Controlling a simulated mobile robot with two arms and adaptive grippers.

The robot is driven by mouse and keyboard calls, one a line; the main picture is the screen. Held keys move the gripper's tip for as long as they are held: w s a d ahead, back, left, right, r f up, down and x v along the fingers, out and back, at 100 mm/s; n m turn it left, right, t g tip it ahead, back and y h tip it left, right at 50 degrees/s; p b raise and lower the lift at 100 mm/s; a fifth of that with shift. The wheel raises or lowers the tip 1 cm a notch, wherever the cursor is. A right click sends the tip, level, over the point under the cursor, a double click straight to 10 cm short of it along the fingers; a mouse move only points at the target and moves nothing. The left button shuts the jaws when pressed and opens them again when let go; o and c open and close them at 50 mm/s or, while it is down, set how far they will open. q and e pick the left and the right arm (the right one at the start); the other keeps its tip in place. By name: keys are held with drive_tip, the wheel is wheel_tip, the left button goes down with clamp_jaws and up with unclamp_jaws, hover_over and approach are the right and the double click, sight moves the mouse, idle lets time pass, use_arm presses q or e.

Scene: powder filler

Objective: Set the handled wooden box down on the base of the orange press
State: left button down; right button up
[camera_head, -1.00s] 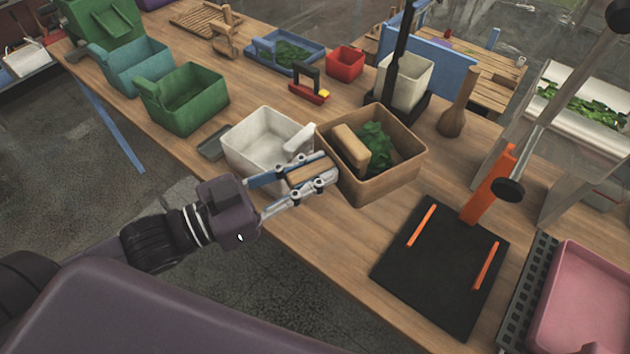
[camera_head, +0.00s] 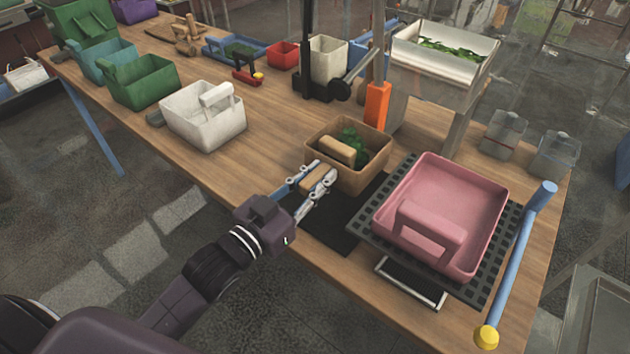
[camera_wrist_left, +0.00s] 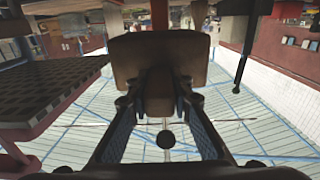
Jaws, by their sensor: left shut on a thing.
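The handled wooden box (camera_head: 372,178), with green leaves (camera_head: 351,146) inside, is upright in the head view. My left gripper (camera_head: 317,180) is shut on its near-side handle. The box is over the back part of the black base (camera_head: 328,222) of the orange press (camera_head: 377,106); I cannot tell whether it touches. The box and my gripper hide much of the base and its orange rails. The left wrist view shows the box (camera_wrist_left: 195,45) close up between the fingers (camera_wrist_left: 155,115). My right gripper is not in view.
A pink handled box (camera_head: 455,190) stands on a black grid platform (camera_head: 482,275) just right of the base. A white handled box (camera_head: 205,125) sits to the left. Wooden tabletop (camera_head: 250,155) between is clear.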

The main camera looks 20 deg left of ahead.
use_arm(q)
drive_tip(key=shift+d, duration=0.1)
drive_tip(key=shift+w+a+f, duration=0.1)
drive_tip(key=shift+w+a, duration=0.1)
drive_tip(key=shift+a, duration=0.1)
drive_tip(key=shift+d+p, duration=0.1)
drive_tip(key=shift+p, duration=0.2)
drive_tip(key=shift+f+b, duration=0.55)
drive_tip(key=shift+f, duration=0.4)
drive_tip(key=shift+f+b, duration=0.9)
drive_tip(key=shift+f, duration=1)
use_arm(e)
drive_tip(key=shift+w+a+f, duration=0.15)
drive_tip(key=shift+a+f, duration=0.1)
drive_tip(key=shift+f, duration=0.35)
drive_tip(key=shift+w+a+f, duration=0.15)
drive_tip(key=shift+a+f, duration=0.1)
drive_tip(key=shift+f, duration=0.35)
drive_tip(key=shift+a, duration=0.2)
use_arm(q)
drive_tip(key=shift+f, duration=0.45)
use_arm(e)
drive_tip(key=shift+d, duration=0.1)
use_arm(q)
drive_tip(key=shift+s+f, duration=0.1)
drive_tip(key=shift+f, duration=0.05)
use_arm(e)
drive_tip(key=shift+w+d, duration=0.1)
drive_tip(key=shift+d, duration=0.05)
